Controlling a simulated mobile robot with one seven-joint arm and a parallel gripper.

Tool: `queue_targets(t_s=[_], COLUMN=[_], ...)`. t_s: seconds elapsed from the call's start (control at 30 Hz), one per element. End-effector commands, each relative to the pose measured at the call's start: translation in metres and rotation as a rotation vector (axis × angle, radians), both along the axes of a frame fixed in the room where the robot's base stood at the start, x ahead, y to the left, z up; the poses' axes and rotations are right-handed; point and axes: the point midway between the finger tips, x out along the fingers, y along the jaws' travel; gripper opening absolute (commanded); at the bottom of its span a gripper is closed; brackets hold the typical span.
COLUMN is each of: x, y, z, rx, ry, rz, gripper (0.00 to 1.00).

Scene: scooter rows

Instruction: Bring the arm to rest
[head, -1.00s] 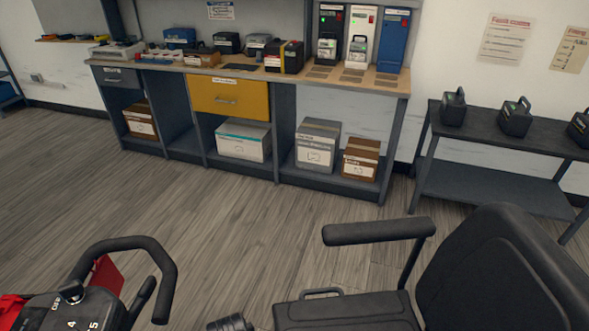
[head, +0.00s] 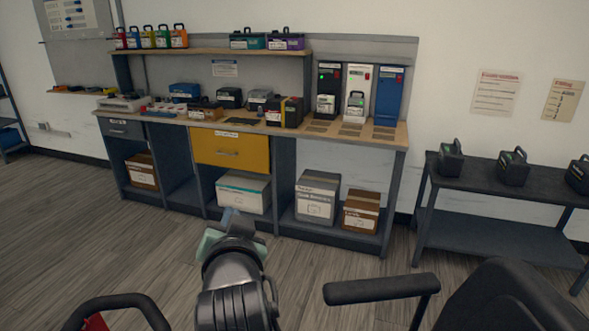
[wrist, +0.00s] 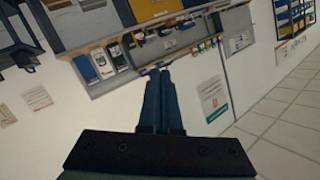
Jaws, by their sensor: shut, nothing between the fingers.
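My gripper shows in the wrist view (wrist: 161,100), its two dark fingers together with nothing between them. In the head view my arm rises from the bottom middle, and its end (head: 232,228) is in front of the workbench (head: 385,140), over the floor. The fingertips are not clear in the head view. The gripper appears apart from the bench and holds nothing.
A scooter seat with an armrest (head: 381,289) stands at the lower right, and a black handlebar (head: 118,303) at the lower left. A dark side table (head: 480,182) with black battery packs stands at the right. The floor (head: 90,220) at the left is clear.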

Motion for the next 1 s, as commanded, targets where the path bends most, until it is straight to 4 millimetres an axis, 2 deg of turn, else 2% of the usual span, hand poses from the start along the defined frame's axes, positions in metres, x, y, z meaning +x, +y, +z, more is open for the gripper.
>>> queue_targets(t_s=[0.03,0.1,0.2,0.27,0.3,0.37,0.4,0.53,0.6,0.7,0.83,1.0], x=[-0.006,-0.018,-0.046,-0.068,-0.085,-0.114,-0.135,-0.210,-0.199,-0.198,-0.197,-0.197], y=[-0.007,-0.019,-0.038,-0.050,-0.058,-0.071,-0.080,-0.105,-0.103,-0.102,-0.102,-0.101], z=[0.040,0.091,0.160,0.199,0.223,0.257,0.278,0.337,0.372,0.402,0.433,0.453], rx=[-0.023,-0.065,-0.131,-0.173,-0.204,-0.249,-0.279,-0.379,-0.375,-0.374,-0.373,-0.372], ry=[-0.111,-0.261,-0.474,-0.597,-0.678,-0.797,-0.875,-1.105,-1.077,-1.074,-1.073,-1.070], rz=[-0.003,-0.019,-0.061,-0.098,-0.127,-0.179,-0.217,-0.364,-0.346,-0.344,-0.343,-0.341], gripper=[0.00,0.00,0.00,0.00,0.00,0.00,0.00,0.00,0.00,0.00,0.00,0.00])
